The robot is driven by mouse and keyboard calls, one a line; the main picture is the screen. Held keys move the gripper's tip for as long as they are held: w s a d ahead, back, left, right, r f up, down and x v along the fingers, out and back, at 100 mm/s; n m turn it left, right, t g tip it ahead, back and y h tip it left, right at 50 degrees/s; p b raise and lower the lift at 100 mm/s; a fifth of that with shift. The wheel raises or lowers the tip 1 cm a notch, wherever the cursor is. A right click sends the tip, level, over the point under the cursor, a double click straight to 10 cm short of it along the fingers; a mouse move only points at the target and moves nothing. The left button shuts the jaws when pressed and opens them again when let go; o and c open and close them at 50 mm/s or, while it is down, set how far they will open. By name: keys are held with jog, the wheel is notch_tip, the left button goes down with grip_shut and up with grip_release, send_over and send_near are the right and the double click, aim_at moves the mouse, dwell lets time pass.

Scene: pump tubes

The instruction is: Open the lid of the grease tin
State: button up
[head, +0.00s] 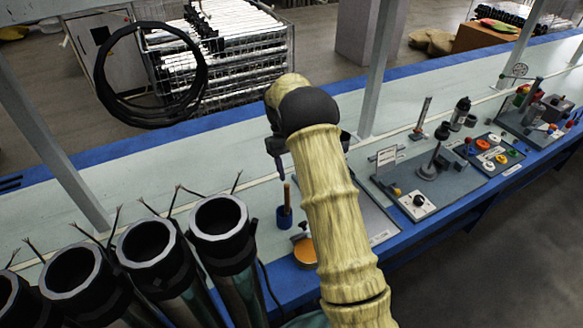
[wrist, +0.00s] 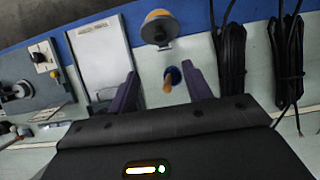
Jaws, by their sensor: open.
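The grease tin (head: 305,251) is a small round tin with an orange top, near the table's front edge, partly hidden by my arm in the head view. It also shows at the top middle of the wrist view (wrist: 160,28), with a small grey part on its lower side. I cannot tell whether its lid is open or shut. My gripper (wrist: 164,82) is open, its two purple fingers spread above the table. The tin lies apart from the fingers, beyond them in the wrist view. Nothing is held.
A blue cup (head: 284,217) with a wooden-handled tool stands beside the tin, between my fingers in the wrist view. Large dark tubes (head: 222,222) stand at the left. A grey tray (head: 372,222) and switch panels (head: 418,203) lie at the right. The table's back strip is mostly clear.

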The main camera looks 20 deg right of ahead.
jog(key=shift+s+r, duration=0.1)
jog(key=c, duration=0.7)
jog(key=s+r+t, duration=0.1)
jog(key=s, duration=0.2)
jog(key=s+a+r+t, duration=0.1)
jog(key=s, duration=0.2)
jog(key=s+r+m+t, duration=0.1)
jog(key=s+r, duration=0.1)
jog(key=s, duration=0.1)
jog(key=shift+a+r, duration=0.1)
jog(key=shift+a, duration=0.3)
grip_shut()
jog(key=s+a+m+t, duration=0.1)
jog(key=s+t, duration=0.3)
jog(key=s, duration=1.1)
jog(key=shift+s+a+r+y, duration=0.3)
jog(key=shift+a+r+y, duration=0.1)
jog(key=shift+d, duration=0.1)
